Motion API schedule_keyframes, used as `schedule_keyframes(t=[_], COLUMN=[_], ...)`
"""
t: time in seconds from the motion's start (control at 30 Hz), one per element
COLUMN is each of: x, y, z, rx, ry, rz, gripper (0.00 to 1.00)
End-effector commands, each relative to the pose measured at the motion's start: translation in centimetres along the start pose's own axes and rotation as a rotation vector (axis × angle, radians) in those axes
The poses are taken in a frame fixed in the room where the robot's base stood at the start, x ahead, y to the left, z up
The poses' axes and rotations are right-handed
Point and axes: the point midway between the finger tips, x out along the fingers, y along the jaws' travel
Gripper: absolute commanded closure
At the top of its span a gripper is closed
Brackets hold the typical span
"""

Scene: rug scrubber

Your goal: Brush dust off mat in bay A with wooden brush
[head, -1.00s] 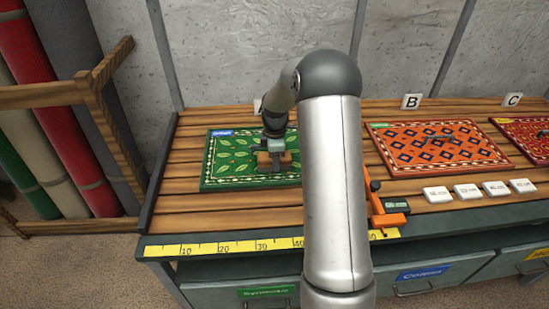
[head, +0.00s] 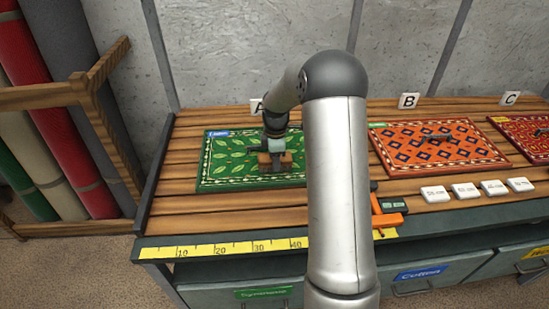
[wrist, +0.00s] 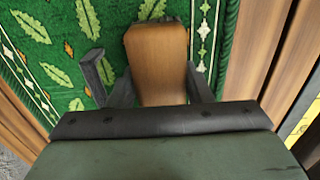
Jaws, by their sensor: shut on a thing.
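The green mat with a leaf pattern (head: 225,172) lies flat on the wooden slats in bay A; it also fills much of the wrist view (wrist: 38,80). The brush, with its brown wooden back (head: 268,164), is over the right part of this mat. My gripper (head: 273,150) points down and is shut on the brush. In the wrist view the brush (wrist: 158,62) sits between the two dark fingers (wrist: 160,88). Its underside is hidden, so contact with the mat cannot be told. A dark grey piece (wrist: 96,72) shows left of the fingers; I cannot tell what it is.
An orange mat (head: 410,158) with a dark patch lies in bay B, a red mat (head: 520,128) in bay C. Several white labelled blocks (head: 466,190) and an orange tool (head: 388,218) lie near the front edge. A yellow ruler strip (head: 220,248) runs along it. Rolled rugs stand left.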

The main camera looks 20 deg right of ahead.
Motion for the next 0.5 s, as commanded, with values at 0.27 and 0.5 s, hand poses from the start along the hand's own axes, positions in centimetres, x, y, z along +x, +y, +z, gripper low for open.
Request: schedule_keyframes(t=[0.27,0.5], x=[-5.0,-7.8], y=[-0.1,-0.1], z=[-0.4,-0.8], rx=[-0.008,-0.014], ry=[0.000,0.000], rz=[0.001,0.001], gripper=[1.00,1.00])
